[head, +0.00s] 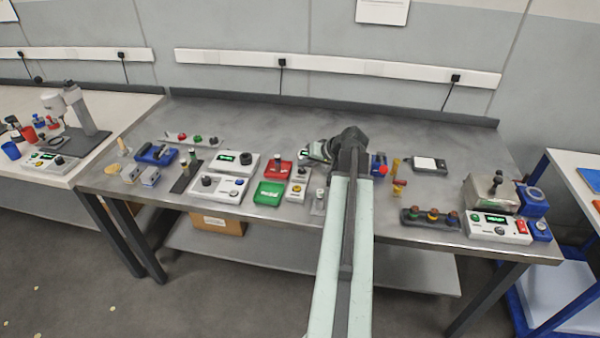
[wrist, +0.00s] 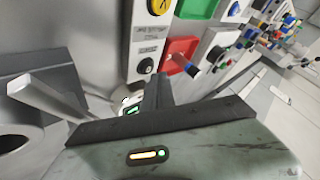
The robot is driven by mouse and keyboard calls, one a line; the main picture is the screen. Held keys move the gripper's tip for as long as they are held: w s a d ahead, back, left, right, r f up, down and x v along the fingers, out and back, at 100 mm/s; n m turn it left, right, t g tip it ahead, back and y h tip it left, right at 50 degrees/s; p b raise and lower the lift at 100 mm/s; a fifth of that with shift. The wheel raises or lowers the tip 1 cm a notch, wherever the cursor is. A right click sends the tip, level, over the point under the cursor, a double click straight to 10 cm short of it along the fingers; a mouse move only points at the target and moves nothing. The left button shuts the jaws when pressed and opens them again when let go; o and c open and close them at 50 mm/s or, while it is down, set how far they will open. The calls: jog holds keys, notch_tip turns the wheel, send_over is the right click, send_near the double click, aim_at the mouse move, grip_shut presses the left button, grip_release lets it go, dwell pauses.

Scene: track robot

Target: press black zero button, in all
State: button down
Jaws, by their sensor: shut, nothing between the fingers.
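A small pale box (head: 298,187) with a yellow button and a dark button stands on the metal bench, left of my arm. The wrist view shows this box (wrist: 148,42) at top centre. My gripper (head: 318,146) is shut and empty, above the bench behind and right of the box, apart from the buttons as far as I can see. In the wrist view my own arm housing covers much of the lower part.
A red tray (head: 279,169) and a green tray (head: 269,193) lie left of the box. White units with displays and knobs (head: 220,189) stand further left. A rack of coloured knobs (head: 430,216) and another display unit (head: 498,229) are at right. The back strip of bench is clear.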

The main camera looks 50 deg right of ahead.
aim_at(303, 171)
jog(key=shift+s+a+f+b, duration=0.45)
jog(key=shift+a+f+b, duration=0.15)
jog(key=shift+f, duration=0.1)
dwell(0.5)
jog(key=shift+w+r, duration=0.1)
jog(key=shift+r, duration=0.05)
dwell(0.3)
jog(key=shift+r+p, duration=0.3)
jog(key=shift+p, duration=0.3)
jog(key=shift+w+d+r+p, duration=0.35)
jog(key=shift+r+p, duration=0.25)
jog(key=shift+p, duration=0.3)
notch_tip(303, 171, up, 3)
jog(key=p, duration=0.2)
jog(key=shift+d+f+p, duration=0.1)
jog(key=shift+p, duration=0.25)
jog(key=shift+d, duration=0.1)
jog(key=shift+w, duration=0.15)
